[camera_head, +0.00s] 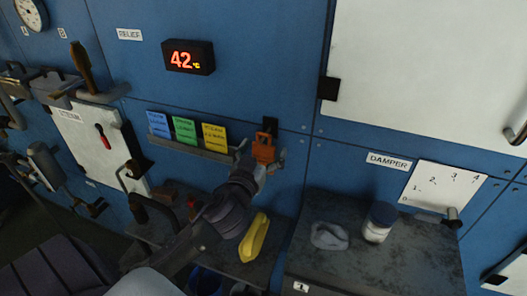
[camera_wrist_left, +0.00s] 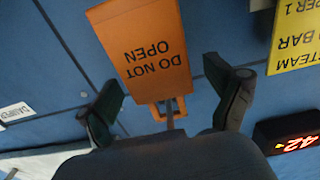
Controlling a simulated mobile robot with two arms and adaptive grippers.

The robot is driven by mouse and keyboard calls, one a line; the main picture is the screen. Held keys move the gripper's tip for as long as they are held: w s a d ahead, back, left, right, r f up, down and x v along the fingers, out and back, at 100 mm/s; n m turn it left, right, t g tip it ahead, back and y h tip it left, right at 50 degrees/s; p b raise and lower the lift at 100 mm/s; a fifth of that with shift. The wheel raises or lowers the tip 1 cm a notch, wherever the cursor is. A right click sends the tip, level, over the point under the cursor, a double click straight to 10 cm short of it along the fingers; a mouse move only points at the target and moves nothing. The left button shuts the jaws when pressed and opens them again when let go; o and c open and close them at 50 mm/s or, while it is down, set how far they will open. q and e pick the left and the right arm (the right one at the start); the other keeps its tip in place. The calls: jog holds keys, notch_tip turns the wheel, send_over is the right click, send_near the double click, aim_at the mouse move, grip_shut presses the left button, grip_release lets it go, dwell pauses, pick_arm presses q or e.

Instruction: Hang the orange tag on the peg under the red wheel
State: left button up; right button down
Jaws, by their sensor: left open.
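My left gripper (camera_head: 262,158) is open, with one finger on each side of the tag. The left wrist view shows both fingers (camera_wrist_left: 164,78) apart from the tag. I cannot make out a red wheel or the peg under it. My right gripper is not in view.
A rack (camera_head: 190,148) with blue, green and yellow cards is left of the tag. A dark bench (camera_head: 370,262) below holds a grey cloth (camera_head: 329,236) and a jar (camera_head: 378,222). A yellow object (camera_head: 254,237) lies near my forearm. Levers and pipes crowd the left wall.

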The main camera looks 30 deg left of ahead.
pick_arm(q)
jog(key=shift+s, duration=0.1)
jog(key=c, duration=1.1)
jog(key=shift+c, duration=0.3)
jog(key=shift+r, duration=0.1)
